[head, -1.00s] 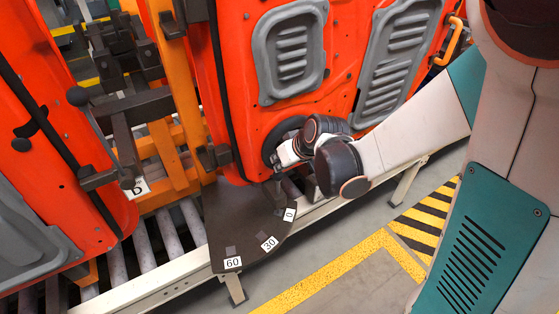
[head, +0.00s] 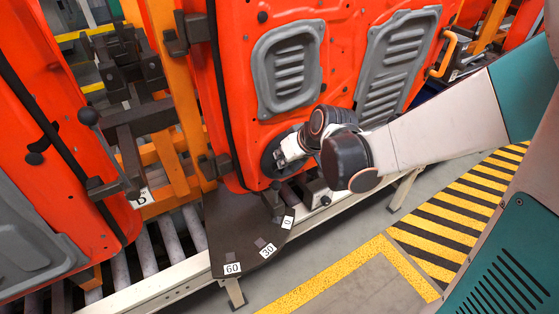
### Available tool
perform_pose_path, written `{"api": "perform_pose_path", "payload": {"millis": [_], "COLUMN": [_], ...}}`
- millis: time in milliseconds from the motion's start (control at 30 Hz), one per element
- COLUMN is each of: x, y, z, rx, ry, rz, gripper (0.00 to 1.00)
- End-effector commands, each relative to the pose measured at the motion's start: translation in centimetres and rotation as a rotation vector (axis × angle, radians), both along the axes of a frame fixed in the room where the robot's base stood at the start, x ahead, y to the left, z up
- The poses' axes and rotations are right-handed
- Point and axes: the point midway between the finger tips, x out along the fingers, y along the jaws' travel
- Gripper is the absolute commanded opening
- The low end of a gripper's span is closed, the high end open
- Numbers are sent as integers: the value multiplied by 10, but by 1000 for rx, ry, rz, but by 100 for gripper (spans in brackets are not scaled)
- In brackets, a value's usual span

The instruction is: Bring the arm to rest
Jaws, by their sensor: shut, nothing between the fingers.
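My arm (head: 440,135) reaches in from the right of the head view towards the orange door panel (head: 343,40). My gripper (head: 287,152) is at the arm's end, in front of the round dark opening low in the panel. It is small in the picture and appears shut, with nothing seen in it. I cannot tell whether its tips touch the panel.
A dark plate (head: 228,243) marked 0, 30 and 60 lies below the gripper. A roller conveyor (head: 170,240) with a pale rail runs beneath the panels. Another orange panel (head: 50,130) stands at the left. Striped floor (head: 465,205) lies open at the right.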

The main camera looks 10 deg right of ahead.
Motion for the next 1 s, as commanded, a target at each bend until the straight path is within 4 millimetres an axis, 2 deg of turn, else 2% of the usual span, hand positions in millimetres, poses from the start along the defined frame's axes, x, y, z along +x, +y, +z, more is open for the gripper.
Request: {"api": "perform_pose_path", "payload": {"millis": [100, 367, 733, 867, 1000], "x": [-12, -29, -41, -60, -89], "y": [-7, -15, -18, -24, -32], "z": [20, 44, 49, 52, 54], "rx": [1, 0, -7, -21, -43], "ry": [-1, -1, 2, 7, 10], "rz": [-2, -1, -15, -56, -114], "gripper": [0, 0, 0, 0, 0]}}
